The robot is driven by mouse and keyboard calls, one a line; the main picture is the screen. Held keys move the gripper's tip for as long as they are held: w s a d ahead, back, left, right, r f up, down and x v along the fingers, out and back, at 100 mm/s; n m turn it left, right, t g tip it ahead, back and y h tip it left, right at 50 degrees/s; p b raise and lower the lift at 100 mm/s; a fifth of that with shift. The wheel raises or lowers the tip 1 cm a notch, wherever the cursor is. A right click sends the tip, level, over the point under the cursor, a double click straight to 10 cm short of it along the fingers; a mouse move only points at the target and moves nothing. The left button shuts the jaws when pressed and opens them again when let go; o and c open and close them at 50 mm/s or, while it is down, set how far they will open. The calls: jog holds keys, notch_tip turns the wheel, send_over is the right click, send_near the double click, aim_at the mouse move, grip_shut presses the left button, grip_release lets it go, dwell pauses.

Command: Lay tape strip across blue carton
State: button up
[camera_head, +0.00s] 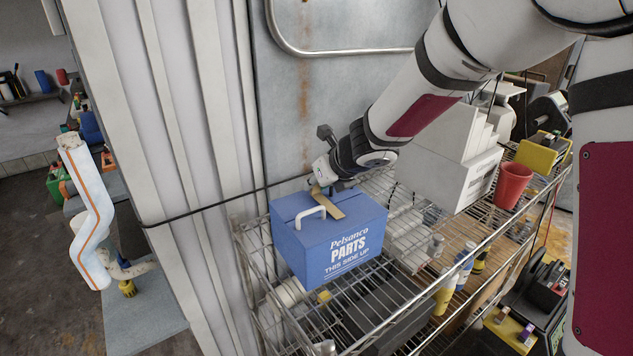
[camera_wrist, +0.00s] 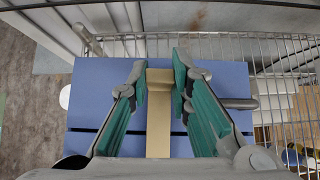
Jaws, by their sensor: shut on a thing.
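In the wrist view the strip (camera_wrist: 159,125) runs from between my fingertips back towards my palm. My gripper (camera_head: 324,186) is above the carton's back part, its teal fingers (camera_wrist: 161,76) shut on the strip.
The wire shelf (camera_head: 337,307) also holds a white box (camera_head: 445,178), a red cup (camera_head: 513,185) and several bottles to the right. A ribbed door frame (camera_head: 165,130) stands close on the left. A metal panel (camera_head: 330,75) with a bar handle is behind.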

jog(key=o, duration=0.8)
jog(key=shift+d+f, duration=0.2)
jog(key=shift+a+r, duration=0.1)
jog(key=shift+r, duration=0.05)
